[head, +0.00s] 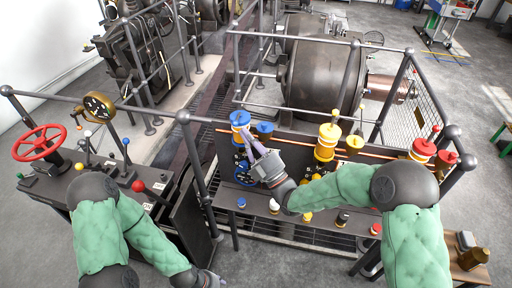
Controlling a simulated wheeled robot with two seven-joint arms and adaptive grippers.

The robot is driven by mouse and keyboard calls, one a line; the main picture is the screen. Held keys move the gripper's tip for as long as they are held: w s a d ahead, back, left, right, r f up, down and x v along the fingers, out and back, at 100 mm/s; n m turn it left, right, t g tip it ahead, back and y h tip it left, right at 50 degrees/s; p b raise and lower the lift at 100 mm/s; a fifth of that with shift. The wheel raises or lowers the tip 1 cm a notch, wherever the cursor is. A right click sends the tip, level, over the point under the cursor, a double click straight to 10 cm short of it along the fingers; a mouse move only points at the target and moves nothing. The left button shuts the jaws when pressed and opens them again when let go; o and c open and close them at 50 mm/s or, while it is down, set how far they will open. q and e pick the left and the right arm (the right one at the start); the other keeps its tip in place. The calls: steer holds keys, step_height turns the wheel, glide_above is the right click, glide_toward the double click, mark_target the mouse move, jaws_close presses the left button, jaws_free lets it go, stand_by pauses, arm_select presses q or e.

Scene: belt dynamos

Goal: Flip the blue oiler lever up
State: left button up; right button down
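The blue oiler (240,119) stands at the left end of the dark panel behind the rail, with a smaller blue cap (264,127) to its right. My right gripper (247,140) reaches in from the right. Its pale fingers point up and left, in front of the blue oiler's lower part. The blue oiler's lever cannot be made out, and the gripper hides part of that area. I cannot tell whether the fingers touch anything or how far apart they are. My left gripper (208,280) is low at the bottom edge, only partly visible.
A yellow oiler (326,142) and a red oiler (423,150) stand farther right on the panel. A blue handwheel (244,172) is below the blue oiler. A console with a red wheel (41,143) and levers stands left.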

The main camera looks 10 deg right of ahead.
steer(key=shift+w+a+r, duration=0.35)
steer(key=shift+w, duration=0.05)
steer(key=shift+s+r+m+h, duration=0.1)
steer(key=shift+r+m+h, duration=0.15)
steer(key=shift+m+h, duration=0.25)
steer(key=shift+r+m+h+p, duration=0.5)
steer(key=shift+m+h+p, duration=0.35)
steer(key=shift+m, duration=0.25)
steer(key=w+d+r+m+g+h+p, duration=0.1)
steer(key=w+r+m+g+h+p, duration=0.2)
steer(key=m+p, duration=0.7)
step_height(320, 180, up, 3)
steer(key=g+h, duration=0.2)
steer(key=g, duration=0.2)
steer(key=shift+w+d+p, duration=0.2)
steer(key=shift+w+p, duration=0.1)
steer(key=shift+p, duration=0.05)
steer(key=shift+w+r+h, duration=0.15)
steer(key=shift+w+h, duration=0.05)
steer(key=shift+h, duration=0.05)
steer(key=shift+r, duration=0.1)
